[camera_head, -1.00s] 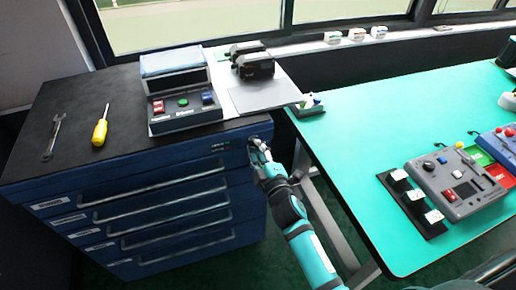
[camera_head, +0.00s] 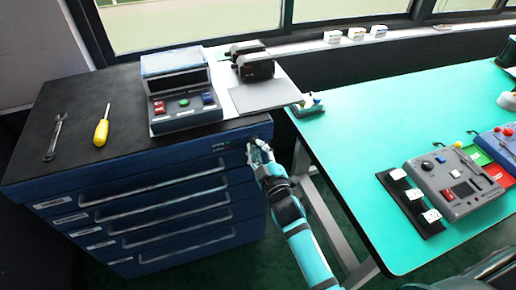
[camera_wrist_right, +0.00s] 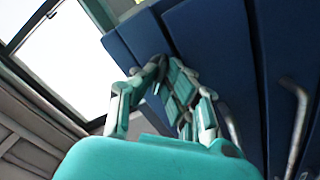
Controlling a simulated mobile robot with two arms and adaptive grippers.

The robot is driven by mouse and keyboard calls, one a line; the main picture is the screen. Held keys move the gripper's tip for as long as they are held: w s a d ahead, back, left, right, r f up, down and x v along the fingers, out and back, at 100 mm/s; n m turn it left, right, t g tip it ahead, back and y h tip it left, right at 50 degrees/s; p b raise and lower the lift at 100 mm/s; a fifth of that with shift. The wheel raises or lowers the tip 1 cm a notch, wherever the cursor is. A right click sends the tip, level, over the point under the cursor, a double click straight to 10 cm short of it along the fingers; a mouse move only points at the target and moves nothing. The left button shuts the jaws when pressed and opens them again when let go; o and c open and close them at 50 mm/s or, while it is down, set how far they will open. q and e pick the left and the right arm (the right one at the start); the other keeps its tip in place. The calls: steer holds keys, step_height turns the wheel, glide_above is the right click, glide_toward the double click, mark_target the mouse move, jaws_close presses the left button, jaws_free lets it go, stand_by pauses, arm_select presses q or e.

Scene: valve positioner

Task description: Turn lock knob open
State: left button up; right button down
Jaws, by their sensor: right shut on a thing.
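The blue drawer cabinet (camera_head: 150,172) stands at the left with a black top. My right gripper (camera_head: 256,147) is at the upper right corner of its front face, at the lock's place. Its fingers are closed around the small lock knob there, which they almost wholly hide, so its angle cannot be read. In the right wrist view my right gripper (camera_wrist_right: 160,75) has its fingertips together against the blue cabinet front (camera_wrist_right: 208,40). My left gripper is not in view.
A wrench (camera_head: 55,137), a yellow screwdriver (camera_head: 101,128) and a grey control box (camera_head: 180,95) lie on the cabinet top. A green table (camera_head: 350,130) with a control panel (camera_head: 455,185) stands at the right. Drawer handles stick out below the lock.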

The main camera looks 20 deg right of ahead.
steer(key=shift+f, duration=0.1)
steer(key=c, duration=1.4)
jaws_free()
steer(key=shift+c, duration=0.2)
steer(key=shift+s, duration=0.1)
steer(key=s, duration=1.2)
steer(key=shift+d, duration=0.2)
steer(key=shift+w, duration=0.1)
